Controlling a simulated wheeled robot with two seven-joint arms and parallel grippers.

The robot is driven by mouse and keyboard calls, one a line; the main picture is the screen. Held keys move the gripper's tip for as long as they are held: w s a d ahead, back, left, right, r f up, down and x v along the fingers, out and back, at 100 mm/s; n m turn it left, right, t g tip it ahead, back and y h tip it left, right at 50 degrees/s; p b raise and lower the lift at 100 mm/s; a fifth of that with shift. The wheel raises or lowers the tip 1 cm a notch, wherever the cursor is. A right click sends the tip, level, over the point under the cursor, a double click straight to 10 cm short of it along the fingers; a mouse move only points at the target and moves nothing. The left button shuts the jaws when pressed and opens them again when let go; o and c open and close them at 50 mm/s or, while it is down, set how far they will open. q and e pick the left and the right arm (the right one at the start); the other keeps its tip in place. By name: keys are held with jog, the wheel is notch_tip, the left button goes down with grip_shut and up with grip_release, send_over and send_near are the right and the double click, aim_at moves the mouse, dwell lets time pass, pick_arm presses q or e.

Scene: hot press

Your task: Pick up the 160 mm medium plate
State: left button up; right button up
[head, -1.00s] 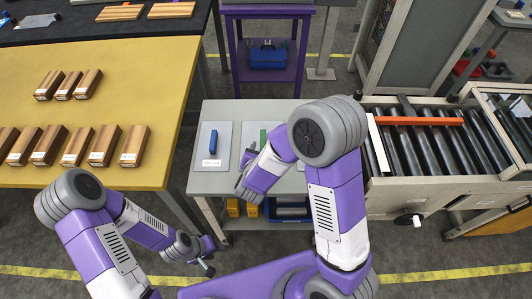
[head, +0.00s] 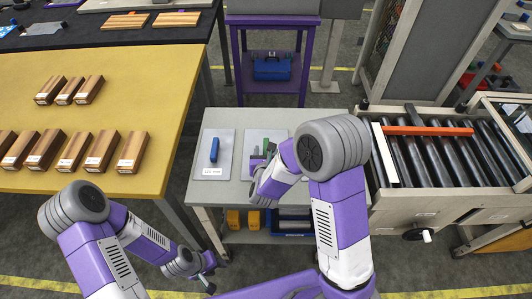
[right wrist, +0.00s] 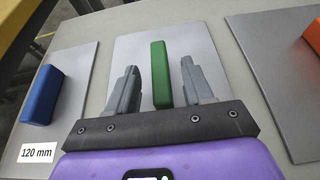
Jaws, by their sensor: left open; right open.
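A green block-shaped plate (head: 267,145) lies on the middle grey mat (head: 278,136) of the small table. My right gripper (head: 259,156) is over this mat. In the right wrist view, the green plate (right wrist: 160,73) shows between the two open fingers (right wrist: 160,84), with a gap on each side. I cannot tell the height of the fingers above it. A blue plate (head: 214,150) lies on the left mat, labelled 120 mm (right wrist: 37,153). No label for the green plate is in view. My left gripper (head: 208,277) is open and empty, low at the table's left.
An orange piece (right wrist: 313,36) lies on the right mat in the right wrist view. A roller conveyor (head: 450,150) with an orange bar (head: 428,131) stands right. A yellow table (head: 120,80) with wooden blocks stands left. Bins sit under the small table.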

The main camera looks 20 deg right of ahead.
grip_shut()
jog(key=shift+r, duration=0.1)
dwell(0.3)
